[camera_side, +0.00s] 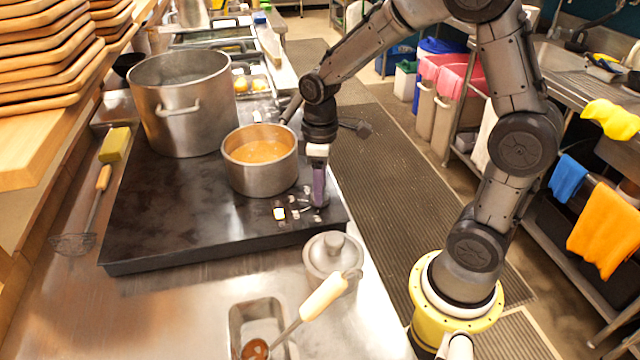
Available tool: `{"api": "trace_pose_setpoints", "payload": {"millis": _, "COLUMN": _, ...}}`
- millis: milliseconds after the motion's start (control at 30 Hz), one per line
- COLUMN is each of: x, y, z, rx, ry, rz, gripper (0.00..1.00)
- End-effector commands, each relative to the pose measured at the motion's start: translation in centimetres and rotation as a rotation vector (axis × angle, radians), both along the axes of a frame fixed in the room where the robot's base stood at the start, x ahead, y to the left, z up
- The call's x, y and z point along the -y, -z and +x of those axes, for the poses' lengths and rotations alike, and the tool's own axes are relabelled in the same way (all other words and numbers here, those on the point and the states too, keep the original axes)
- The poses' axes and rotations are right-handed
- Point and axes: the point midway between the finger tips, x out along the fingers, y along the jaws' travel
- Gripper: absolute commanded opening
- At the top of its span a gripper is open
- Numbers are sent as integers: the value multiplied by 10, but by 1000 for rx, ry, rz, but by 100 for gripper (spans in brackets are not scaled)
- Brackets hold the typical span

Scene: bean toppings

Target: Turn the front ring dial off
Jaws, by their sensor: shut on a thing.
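The black cooktop (160,220) lies on the steel counter. My gripper (318,200) points down at this control area, to the right of the smaller pot. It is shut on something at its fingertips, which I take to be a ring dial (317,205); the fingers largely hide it. I cannot read the dial's setting.
A smaller pot (260,178) of orange food stands close left of my gripper, and a large steel pot (185,125) stands behind it. A lidded container (331,262) and a ladle (322,298) in a steel pan are in front. Stacked trays (45,75) are at left.

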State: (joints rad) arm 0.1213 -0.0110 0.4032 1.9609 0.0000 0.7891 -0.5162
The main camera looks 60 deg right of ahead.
Motion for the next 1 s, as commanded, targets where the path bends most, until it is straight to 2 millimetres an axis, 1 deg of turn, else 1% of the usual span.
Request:
{"api": "trace_pose_setpoints", "payload": {"millis": 467, "x": 0, "y": -2, "z": 1, "rx": 5, "ry": -16, "rz": -1, "gripper": 0}}
{"api": "trace_pose_setpoints", "payload": {"millis": 500, "x": 0, "y": -2, "z": 1, "rx": 5, "ry": -16, "rz": -1, "gripper": 56}}
{"api": "trace_pose_setpoints", "payload": {"millis": 633, "x": 0, "y": -2, "z": 1, "rx": 4, "ry": -15, "rz": -1, "gripper": 79}}
{"api": "trace_pose_setpoints", "payload": {"millis": 667, "x": 0, "y": -1, "z": 1, "rx": 4, "ry": -15, "rz": -1, "gripper": 82}}
{"api": "trace_pose_setpoints", "payload": {"millis": 900, "x": 0, "y": -1, "z": 0, "rx": 1, "ry": -14, "rz": -1, "gripper": 82}}
{"api": "trace_pose_setpoints", "payload": {"millis": 1000, "x": 0, "y": -3, "z": 1, "rx": 2, "ry": -13, "rz": 0, "gripper": 82}}
